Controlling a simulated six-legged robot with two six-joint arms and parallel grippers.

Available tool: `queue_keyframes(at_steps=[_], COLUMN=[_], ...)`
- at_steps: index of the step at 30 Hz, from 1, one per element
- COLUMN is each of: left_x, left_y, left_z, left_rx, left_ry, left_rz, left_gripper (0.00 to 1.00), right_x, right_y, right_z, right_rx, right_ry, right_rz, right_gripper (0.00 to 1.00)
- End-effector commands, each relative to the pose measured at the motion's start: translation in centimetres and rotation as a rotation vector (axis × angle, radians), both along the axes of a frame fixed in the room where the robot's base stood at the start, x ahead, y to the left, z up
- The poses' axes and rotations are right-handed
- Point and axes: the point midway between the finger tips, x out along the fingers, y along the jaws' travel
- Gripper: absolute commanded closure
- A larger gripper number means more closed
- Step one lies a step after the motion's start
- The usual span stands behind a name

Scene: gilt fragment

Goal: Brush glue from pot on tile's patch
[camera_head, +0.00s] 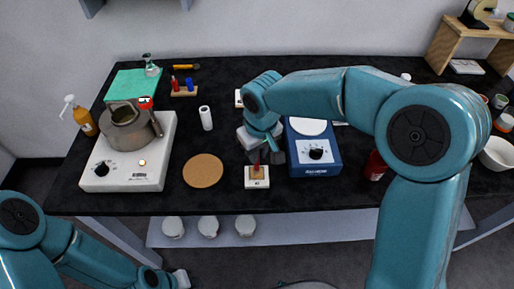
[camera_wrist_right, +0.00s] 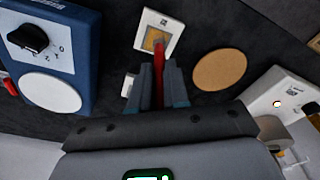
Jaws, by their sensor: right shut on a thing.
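A white tile (camera_head: 257,183) with a tan patch lies near the table's front edge. It also shows in the right wrist view (camera_wrist_right: 147,24), the tan patch (camera_wrist_right: 153,39) in its middle. My right gripper (camera_head: 265,157) is just behind the tile and shut on a red brush (camera_wrist_right: 158,64). The brush's far end reaches over the patch; I cannot tell whether it touches. A metal pot (camera_head: 125,130) stands on a white hotplate (camera_head: 100,181) at the left; its inside is hidden. My left gripper (camera_head: 181,278) is low, in front of the table; its jaws are unclear.
A round cork mat (camera_head: 203,171) lies left of the tile. A blue device with a white disc (camera_head: 315,168) stands right of it. A red bottle (camera_head: 375,168) stands right.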

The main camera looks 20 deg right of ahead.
Motion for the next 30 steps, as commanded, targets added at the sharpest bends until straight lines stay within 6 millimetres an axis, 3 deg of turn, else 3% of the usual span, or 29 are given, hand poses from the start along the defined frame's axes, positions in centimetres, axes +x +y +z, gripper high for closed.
queue_keyframes(at_steps=[10, 24, 30], left_x=[0.0, 0.0, 0.0], left_y=[0.0, 0.0, 0.0], left_z=[0.4, 4.3, 4.6], left_rx=[0.000, 0.000, 0.000], left_ry=[0.000, 0.000, 0.000], left_rz=[0.000, 0.000, 0.000], left_gripper=[0.62, 0.62, 0.62], right_x=[-0.2, -0.1, -0.1], right_y=[0.0, 0.0, 0.0], right_z=[0.3, 5.5, 6.1], right_rx=[0.000, 0.000, -0.001], right_ry=[0.004, 0.002, 0.004], right_rz=[0.000, 0.001, 0.001], right_gripper=[1.00, 1.00, 1.00])
